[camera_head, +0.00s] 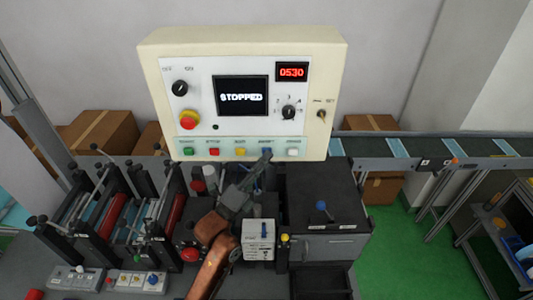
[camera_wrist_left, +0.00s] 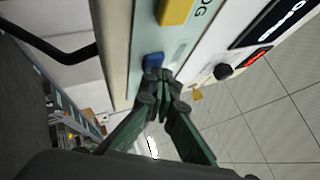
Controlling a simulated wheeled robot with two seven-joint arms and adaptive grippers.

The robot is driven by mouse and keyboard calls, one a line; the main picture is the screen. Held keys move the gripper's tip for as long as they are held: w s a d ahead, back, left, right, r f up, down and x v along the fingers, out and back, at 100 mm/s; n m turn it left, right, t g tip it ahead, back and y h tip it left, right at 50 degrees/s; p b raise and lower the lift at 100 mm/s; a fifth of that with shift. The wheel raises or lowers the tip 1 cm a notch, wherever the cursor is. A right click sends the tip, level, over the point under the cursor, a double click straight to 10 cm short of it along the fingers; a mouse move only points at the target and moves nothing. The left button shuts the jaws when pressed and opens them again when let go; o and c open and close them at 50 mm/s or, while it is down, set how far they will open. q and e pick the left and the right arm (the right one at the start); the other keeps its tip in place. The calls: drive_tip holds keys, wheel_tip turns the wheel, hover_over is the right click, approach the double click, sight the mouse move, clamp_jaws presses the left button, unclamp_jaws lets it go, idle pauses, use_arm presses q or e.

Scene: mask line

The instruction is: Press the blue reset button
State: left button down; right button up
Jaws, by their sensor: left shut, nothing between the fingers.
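The blue reset button (camera_head: 266,150) is in the lower row of the control panel (camera_head: 205,75), between a yellow button (camera_head: 240,152) and a white one (camera_head: 292,152). My left gripper (camera_head: 266,158) is shut and empty, its tips right at the blue button from below. In the left wrist view, the closed fingertips (camera_wrist_left: 164,80) overlap the edge of the blue button (camera_wrist_left: 152,62). I cannot tell whether they touch it or whether it is pushed in. The panel's display (camera_head: 241,96) reads "STOPPED". My right gripper is not in view.
Green (camera_head: 188,152) and red (camera_head: 214,152) buttons sit further left in the row. A red emergency knob (camera_head: 189,120) is above them. Machine rollers and posts (camera_head: 110,215) stand at lower left. A dark cabinet (camera_head: 325,205) is right of my arm. A conveyor (camera_head: 430,147) runs at right.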

use_arm(q)
drive_tip(key=shift+s, duration=0.95)
drive_tip(key=s+p, duration=0.1)
drive_tip(key=s, duration=0.4)
idle(0.9)
